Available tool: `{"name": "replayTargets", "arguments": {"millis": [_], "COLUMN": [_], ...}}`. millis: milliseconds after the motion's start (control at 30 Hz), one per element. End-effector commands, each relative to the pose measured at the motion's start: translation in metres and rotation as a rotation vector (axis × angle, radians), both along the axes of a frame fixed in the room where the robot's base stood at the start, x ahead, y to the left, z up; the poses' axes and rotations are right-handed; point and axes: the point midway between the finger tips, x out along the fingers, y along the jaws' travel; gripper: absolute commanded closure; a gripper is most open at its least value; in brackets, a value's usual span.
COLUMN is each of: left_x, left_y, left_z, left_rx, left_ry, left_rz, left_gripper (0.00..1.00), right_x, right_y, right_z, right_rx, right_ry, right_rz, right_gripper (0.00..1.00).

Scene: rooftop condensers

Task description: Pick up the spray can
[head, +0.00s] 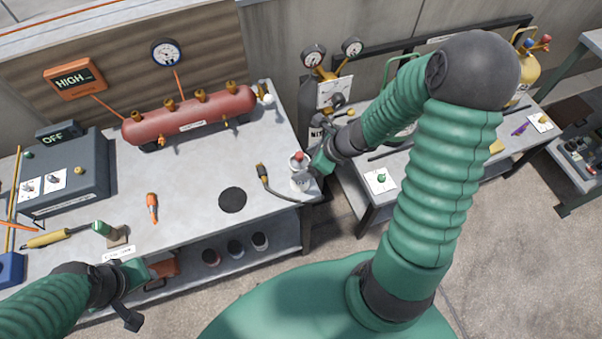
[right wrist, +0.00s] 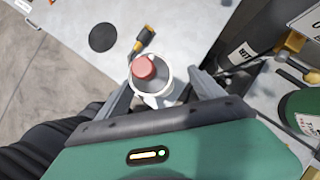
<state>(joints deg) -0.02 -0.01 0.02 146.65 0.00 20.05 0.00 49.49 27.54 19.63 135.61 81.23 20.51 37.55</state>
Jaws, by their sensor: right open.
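The spray can is white with a red cap. In the head view the spray can (head: 298,182) stands upright near the right edge of the workbench. In the right wrist view the spray can (right wrist: 156,96) shows from above, between the fingers. My right gripper (head: 307,176) is open, with its fingers (right wrist: 161,82) on either side of the can; whether they touch it is unclear. My left gripper (head: 145,283) is at the bench's front edge at lower left, and its jaws are not clear.
The workbench (head: 190,190) has a black disc (head: 232,200) and a torch-like tool with a hose (head: 264,178) left of the can. A red manifold tank (head: 190,115) stands behind. A dark gas cylinder (head: 316,105) stands close by the right gripper, past the bench edge.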

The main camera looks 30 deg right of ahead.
Motion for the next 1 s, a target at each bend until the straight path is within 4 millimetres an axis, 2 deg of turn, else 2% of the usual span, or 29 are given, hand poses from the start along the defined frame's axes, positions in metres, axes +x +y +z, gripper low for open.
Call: {"name": "replayTargets", "arguments": {"millis": [33, 133, 400, 1000], "left_x": [0.000, 0.000, 0.000, 0.000], "left_y": [0.000, 0.000, 0.000, 0.000], "left_z": [-0.011, -0.017, -0.016, -0.016], "left_rx": [0.000, 0.000, 0.000, 0.000], "left_ry": [0.000, 0.001, 0.001, 0.000], "left_rz": [0.000, 0.001, 0.001, 0.001], "left_gripper": [0.64, 0.64, 0.64, 0.64], "right_x": [0.002, 0.010, 0.013, 0.013], "right_y": [0.006, 0.011, 0.010, 0.010], "right_z": [-0.014, -0.025, -0.027, -0.027], "right_rx": [0.002, 0.000, 0.000, 0.000], "right_ry": [0.001, 0.000, 0.000, 0.000], "right_rz": [0.002, 0.002, 0.001, 0.001], "right_gripper": [0.23, 0.23, 0.23, 1.00]}}
